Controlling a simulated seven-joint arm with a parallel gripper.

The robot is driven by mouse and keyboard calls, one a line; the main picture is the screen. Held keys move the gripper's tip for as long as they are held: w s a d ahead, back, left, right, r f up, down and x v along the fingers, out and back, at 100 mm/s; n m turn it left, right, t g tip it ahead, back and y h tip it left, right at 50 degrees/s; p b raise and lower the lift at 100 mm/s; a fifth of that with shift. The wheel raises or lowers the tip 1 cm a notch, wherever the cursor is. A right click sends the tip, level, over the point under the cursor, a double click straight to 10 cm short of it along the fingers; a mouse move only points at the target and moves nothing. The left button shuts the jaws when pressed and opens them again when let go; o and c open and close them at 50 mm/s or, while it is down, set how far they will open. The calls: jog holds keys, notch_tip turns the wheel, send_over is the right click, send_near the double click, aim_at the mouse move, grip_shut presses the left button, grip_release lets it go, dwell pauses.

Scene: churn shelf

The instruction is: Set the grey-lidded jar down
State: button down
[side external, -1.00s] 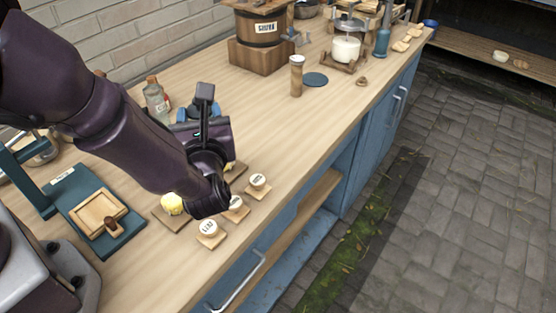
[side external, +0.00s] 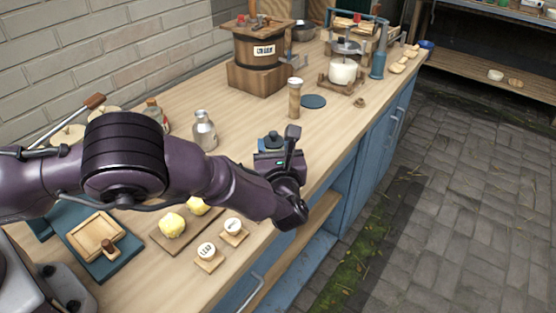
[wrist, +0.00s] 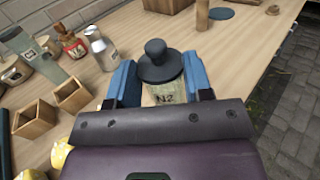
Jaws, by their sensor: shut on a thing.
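The grey-lidded jar (wrist: 163,91) is in the wrist view, between the two blue fingers of my gripper (wrist: 160,80). It is clear glass with a pale label, and its dark grey lid (wrist: 160,62) has a round knob. My gripper is shut on the jar, which looks upright. In the side external view my gripper (side external: 272,148) is over the counter near its front edge, and the dark lid (side external: 272,140) shows just behind my wrist. The jar's body and base are hidden there, so I cannot tell whether it touches the counter.
The wooden counter (side external: 235,178) is bare around the jar. Yellow lumps on a board (side external: 160,241) and small labelled blocks (side external: 208,262) lie in front left.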

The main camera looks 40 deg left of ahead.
jog(key=shift+w+f, duration=0.35)
jog(key=shift+f, duration=0.1)
jog(key=shift+w+d+f, duration=0.1)
jog(key=shift+f, duration=1.5)
jog(key=c, duration=0.5)
grip_release()
jog(key=shift+f, duration=0.15)
